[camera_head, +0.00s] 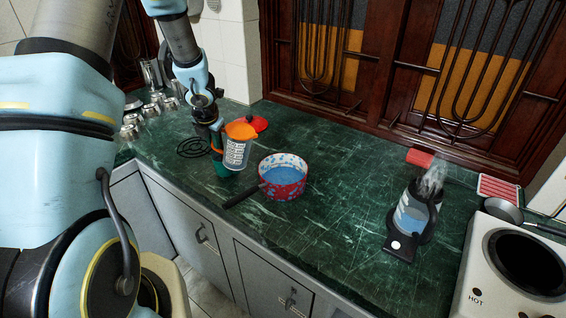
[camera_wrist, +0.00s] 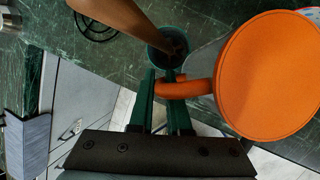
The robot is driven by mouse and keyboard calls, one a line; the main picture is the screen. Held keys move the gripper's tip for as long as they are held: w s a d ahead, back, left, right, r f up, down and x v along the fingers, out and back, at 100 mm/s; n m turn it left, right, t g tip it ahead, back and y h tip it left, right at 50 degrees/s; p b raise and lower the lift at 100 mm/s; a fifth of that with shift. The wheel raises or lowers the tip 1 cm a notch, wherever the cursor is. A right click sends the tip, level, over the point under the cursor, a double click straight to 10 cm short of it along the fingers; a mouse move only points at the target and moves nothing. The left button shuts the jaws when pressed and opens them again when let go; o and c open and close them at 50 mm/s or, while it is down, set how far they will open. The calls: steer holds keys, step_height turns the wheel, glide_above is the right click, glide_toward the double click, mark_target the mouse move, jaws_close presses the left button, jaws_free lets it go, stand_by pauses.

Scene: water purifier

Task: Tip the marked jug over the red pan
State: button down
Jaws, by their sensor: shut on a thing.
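The jug (camera_head: 236,154) is pale with dark markings and has an orange top. In the head view it looks about upright, just left of the pan. My gripper (camera_head: 217,143) is at its left side. In the wrist view the orange top (camera_wrist: 268,75) fills the right, and my gripper's green fingers (camera_wrist: 167,82) are shut on the orange handle (camera_wrist: 185,88). The red pan (camera_head: 284,188) has pale patches, blue content and a dark handle pointing lower left. I cannot tell whether the jug is clear of the counter.
A dark green cup (camera_wrist: 165,39) stands close to the fingers. A clear vessel with blue liquid (camera_head: 411,214) stands on a black base at right, near a white hotplate (camera_head: 505,275). Several metal cups (camera_head: 135,119) stand at the back left.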

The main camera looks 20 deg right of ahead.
steer(key=shift+w+a+f+g+h+b, duration=0.3)
steer(key=shift+a+f+h, duration=0.1)
steer(key=shift+h, duration=0.2)
steer(key=shift+w+a+f+n+h, duration=0.1)
steer(key=shift+f+n+h, duration=0.15)
steer(key=shift+n+h, duration=0.05)
stand_by(0.8)
steer(key=shift+r, duration=0.1)
step_height(320, 180, up, 6)
steer(key=shift+f, duration=0.1)
steer(key=shift+g, duration=0.3)
